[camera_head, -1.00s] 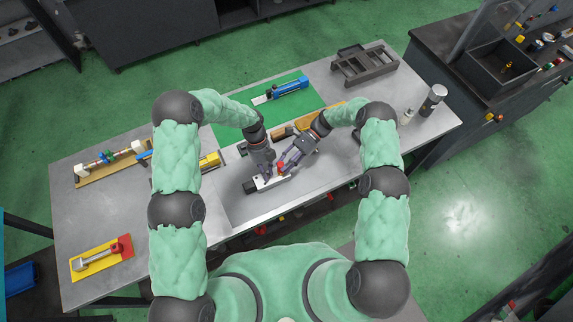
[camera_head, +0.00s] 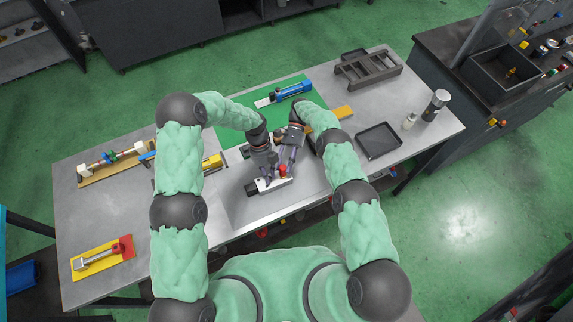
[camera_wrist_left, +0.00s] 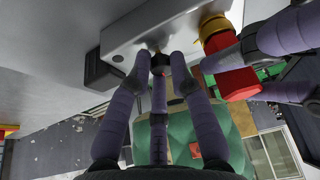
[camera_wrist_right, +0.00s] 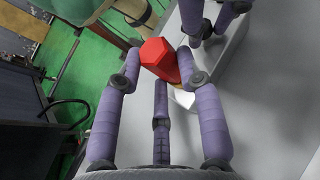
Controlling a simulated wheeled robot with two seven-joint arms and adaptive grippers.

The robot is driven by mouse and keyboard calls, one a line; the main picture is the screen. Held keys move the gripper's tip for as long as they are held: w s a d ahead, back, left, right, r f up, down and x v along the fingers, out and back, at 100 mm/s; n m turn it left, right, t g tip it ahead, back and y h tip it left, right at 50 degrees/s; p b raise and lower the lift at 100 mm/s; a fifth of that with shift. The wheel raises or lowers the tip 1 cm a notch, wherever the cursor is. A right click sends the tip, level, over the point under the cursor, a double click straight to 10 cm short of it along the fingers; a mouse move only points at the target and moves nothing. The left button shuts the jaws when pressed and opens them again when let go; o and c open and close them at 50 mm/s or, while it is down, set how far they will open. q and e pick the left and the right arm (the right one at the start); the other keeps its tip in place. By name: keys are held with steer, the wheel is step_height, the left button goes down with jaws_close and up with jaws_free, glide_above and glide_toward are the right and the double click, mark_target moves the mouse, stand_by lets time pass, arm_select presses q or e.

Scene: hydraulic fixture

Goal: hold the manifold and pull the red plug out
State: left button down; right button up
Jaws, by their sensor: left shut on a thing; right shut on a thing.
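The manifold (camera_head: 270,187) is a pale grey block with a dark end on its left, near the table's front edge. My left gripper (camera_head: 264,179) is shut on the manifold; the left wrist view shows its fingers against the pale block (camera_wrist_left: 150,28). The red plug (camera_head: 283,171) stands at the manifold's right part. My right gripper (camera_head: 286,165) is shut on the plug; in the right wrist view its fingers flank the red hexagonal head (camera_wrist_right: 158,57). A yellow collar (camera_wrist_left: 213,26) shows between plug and block. I cannot tell whether the plug is fully seated.
A green mat (camera_head: 236,124) with a blue tool (camera_head: 294,90) lies behind the grippers. A black tray (camera_head: 379,141) and a dark rack (camera_head: 368,72) are to the right. A yellow plate with a red-ended part (camera_head: 102,257) lies at left. Bare table surrounds the manifold.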

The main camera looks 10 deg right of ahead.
steer(key=shift+a+n+h, duration=0.1)
steer(key=shift+n+h, duration=0.2)
steer(key=shift+r, duration=2.15)
arm_select(q)
steer(key=c, duration=1)
jaws_free()
steer(key=shift+c, duration=0.2)
